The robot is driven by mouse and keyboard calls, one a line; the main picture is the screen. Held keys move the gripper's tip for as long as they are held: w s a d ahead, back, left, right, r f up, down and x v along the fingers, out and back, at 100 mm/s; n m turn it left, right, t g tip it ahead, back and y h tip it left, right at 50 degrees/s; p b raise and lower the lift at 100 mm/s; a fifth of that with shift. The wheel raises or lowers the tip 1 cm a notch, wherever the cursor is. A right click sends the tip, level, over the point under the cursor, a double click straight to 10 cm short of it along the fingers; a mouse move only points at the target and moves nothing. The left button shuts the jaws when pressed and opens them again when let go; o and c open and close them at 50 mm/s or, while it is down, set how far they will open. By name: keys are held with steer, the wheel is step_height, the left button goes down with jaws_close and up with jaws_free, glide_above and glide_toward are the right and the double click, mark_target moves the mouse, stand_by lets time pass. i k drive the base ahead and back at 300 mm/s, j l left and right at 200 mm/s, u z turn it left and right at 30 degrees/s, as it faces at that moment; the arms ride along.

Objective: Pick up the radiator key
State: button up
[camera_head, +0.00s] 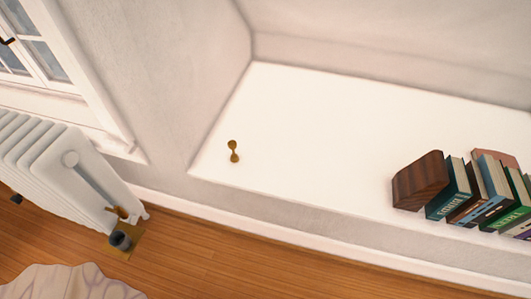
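A small brass-coloured object, which looks like the radiator key (233,151), rests on the white ledge (310,125). It is near the ledge's left end, a little back from the front edge. It has a rounded top, a narrow middle and a wider lower part. Nothing touches it or covers it. My gripper is not in view.
Several books (492,190) with a brown wooden block (419,181) stand at the ledge's right. A white radiator (55,165) stands below the window (35,55) at left. A pale rug (60,283) lies on the wooden floor. The ledge between key and block is clear.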

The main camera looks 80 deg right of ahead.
mark_target(232, 144)
steer(key=z, duration=2.1)
steer(key=k+j+z, duration=0.35)
steer(key=k, duration=0.25)
steer(key=k+z, duration=0.35)
steer(key=k, duration=0.2)
steer(key=k+u, duration=0.15)
steer(key=k, duration=0.15)
steer(key=u, duration=0.6)
steer(key=i+z, duration=0.25)
steer(key=z, duration=0.2)
steer(key=i+z, duration=0.4)
steer(key=i+j+z, duration=0.2)
steer(key=i+j, duration=0.2)
steer(key=i, duration=0.3)
steer(key=i+j+z, duration=0.2)
steer(key=i+j, duration=0.3)
steer(key=i, duration=0.15)
